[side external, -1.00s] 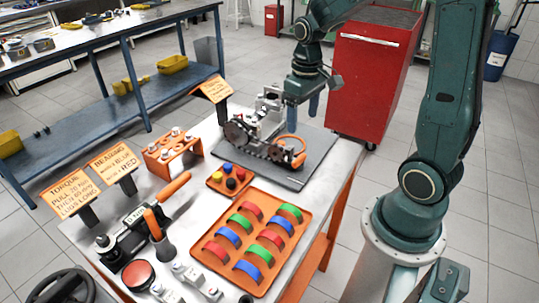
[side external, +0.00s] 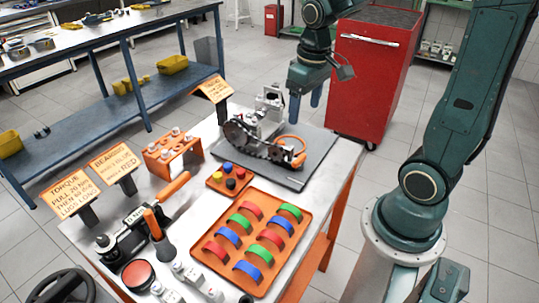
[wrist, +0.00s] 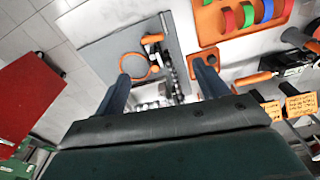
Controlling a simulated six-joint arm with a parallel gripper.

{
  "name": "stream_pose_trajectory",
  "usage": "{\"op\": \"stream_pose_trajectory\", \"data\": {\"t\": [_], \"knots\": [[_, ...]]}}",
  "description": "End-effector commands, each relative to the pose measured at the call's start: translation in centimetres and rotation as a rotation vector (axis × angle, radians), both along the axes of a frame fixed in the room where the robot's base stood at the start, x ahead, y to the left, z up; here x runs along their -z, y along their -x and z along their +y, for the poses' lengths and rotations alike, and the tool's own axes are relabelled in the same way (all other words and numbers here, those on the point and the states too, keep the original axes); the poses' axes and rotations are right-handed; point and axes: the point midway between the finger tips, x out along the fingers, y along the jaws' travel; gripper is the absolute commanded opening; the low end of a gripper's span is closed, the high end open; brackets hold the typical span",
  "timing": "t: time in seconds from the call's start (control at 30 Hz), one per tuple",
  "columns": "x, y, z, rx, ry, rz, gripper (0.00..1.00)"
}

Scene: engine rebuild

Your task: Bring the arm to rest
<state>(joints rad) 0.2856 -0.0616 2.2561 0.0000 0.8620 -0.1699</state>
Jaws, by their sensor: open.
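My gripper (side external: 305,101) is open and empty in the side external view, above the back of the workbench (side external: 338,165). Its two blue fingers hang down over the grey mat (side external: 318,150) near the engine assembly (side external: 262,140). In the wrist view my gripper (wrist: 160,80) has its fingers spread wide, with the engine assembly (wrist: 170,72) and an orange ring (wrist: 135,66) below and between them. Nothing is between the fingertips.
An orange tray (side external: 218,267) of coloured bearing shells lies at the bench front. A small tray (side external: 215,187), an orange rack (side external: 190,155), a torque wrench (side external: 125,240) and signs (side external: 70,193) stand left. A red cabinet (side external: 365,90) stands behind the bench.

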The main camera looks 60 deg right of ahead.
Motion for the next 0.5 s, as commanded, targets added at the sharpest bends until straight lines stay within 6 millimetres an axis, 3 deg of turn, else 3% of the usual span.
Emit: {"op": "stream_pose_trajectory", "data": {"t": [0.2,0.5], "knots": [[-3.0,2.0,2.6,-0.031,0.02,-0.1,0.73],[-5.8,5.5,5.5,-0.071,0.029,-0.234,0.73]]}}
